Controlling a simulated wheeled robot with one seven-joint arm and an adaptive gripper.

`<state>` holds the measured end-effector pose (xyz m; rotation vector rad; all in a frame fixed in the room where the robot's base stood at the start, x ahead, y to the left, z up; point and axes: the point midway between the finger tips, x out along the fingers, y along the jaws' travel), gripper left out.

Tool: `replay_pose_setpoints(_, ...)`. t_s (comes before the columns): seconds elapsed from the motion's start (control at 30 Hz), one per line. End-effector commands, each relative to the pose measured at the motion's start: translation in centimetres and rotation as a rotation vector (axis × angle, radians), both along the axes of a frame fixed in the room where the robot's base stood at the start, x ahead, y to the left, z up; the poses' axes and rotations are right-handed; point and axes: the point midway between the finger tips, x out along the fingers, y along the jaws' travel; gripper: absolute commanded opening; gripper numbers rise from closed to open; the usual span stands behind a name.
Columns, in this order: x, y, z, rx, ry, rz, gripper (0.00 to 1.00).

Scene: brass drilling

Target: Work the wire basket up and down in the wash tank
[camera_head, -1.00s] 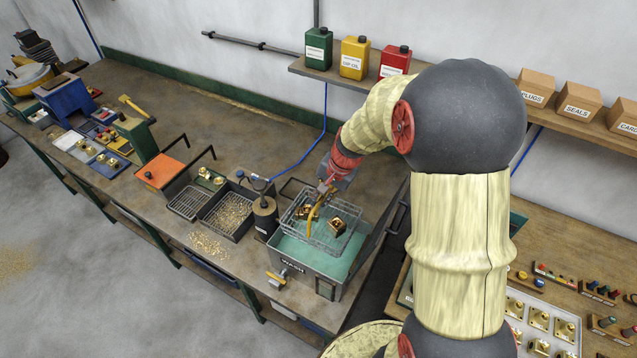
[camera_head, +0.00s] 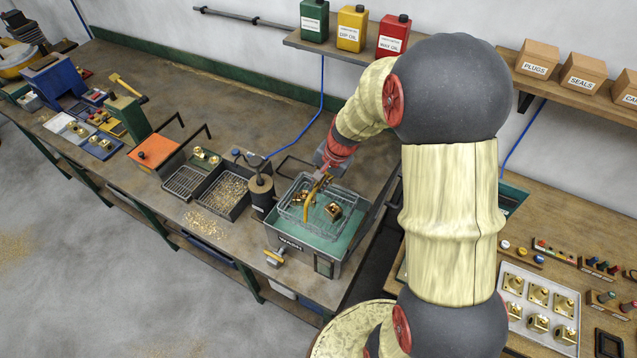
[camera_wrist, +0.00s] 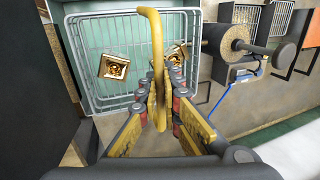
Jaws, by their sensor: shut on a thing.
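The wire basket (camera_head: 343,226) sits low inside the wash tank (camera_head: 303,252), among the teal liquid. Its wire rim shows in the wrist view (camera_wrist: 76,62). Two brass parts lie in it, one at the right (camera_head: 333,211) and one near the handle (camera_head: 300,197). My gripper (camera_head: 322,178) is above the basket, shut on its yellow arched handle (camera_head: 307,208). In the wrist view the fingers (camera_wrist: 160,88) close around the handle (camera_wrist: 154,35), which partly hides the basket. How deep the basket floor sits is unclear.
A dark cylinder on a stand (camera_head: 261,190) is close to the tank's left. Beyond it are a chip tray (camera_head: 225,196) and an orange-topped block (camera_head: 152,151). A shelf with bottles (camera_head: 352,28) runs along the wall behind. A tray of brass parts (camera_head: 540,300) is at right.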

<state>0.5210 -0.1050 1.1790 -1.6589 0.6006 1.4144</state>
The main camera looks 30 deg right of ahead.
Motion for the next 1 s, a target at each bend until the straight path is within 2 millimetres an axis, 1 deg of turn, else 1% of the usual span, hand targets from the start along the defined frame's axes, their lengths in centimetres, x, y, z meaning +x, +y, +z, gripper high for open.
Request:
replay_pose_setpoints(0.03, 0.2, -0.1, -0.4, -0.002, -0.006, -0.001, 0.0)
replay_pose_setpoints(1.0, 0.2, -0.1, -7.4, -0.002, -0.006, -0.001, 0.0)
